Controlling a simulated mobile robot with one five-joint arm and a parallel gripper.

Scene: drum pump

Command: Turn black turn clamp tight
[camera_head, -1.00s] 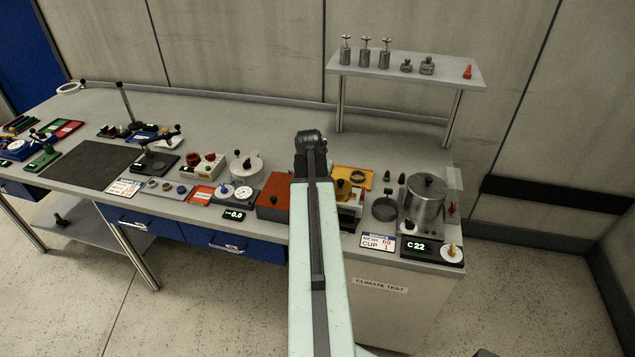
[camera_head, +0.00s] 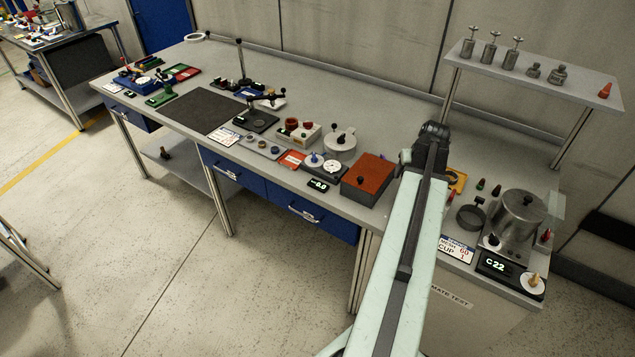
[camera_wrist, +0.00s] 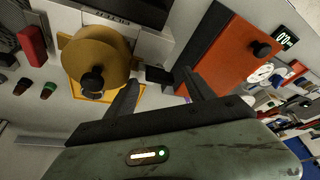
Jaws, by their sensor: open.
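In the wrist view, my gripper (camera_wrist: 160,79) is open, with its two dark fingers spread and nothing held. A small black block (camera_wrist: 157,74) shows between and just beyond the fingertips, beside a brass-coloured drum (camera_wrist: 108,52) with a black round knob (camera_wrist: 92,82). The drum is against a grey housing (camera_wrist: 152,42). I cannot tell for certain which black part is the turn clamp, or whether it is tight. In the head view, my arm hides the gripper and most of the drum; a yellow plate (camera_head: 458,181) shows beside the arm.
An orange-topped box (camera_head: 368,172) with a black knob stands left of my arm, close to the right finger in the wrist view (camera_wrist: 228,52). A sieve (camera_head: 470,218) and metal pot (camera_head: 518,215) stand right. A raised shelf (camera_head: 535,75) is behind.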

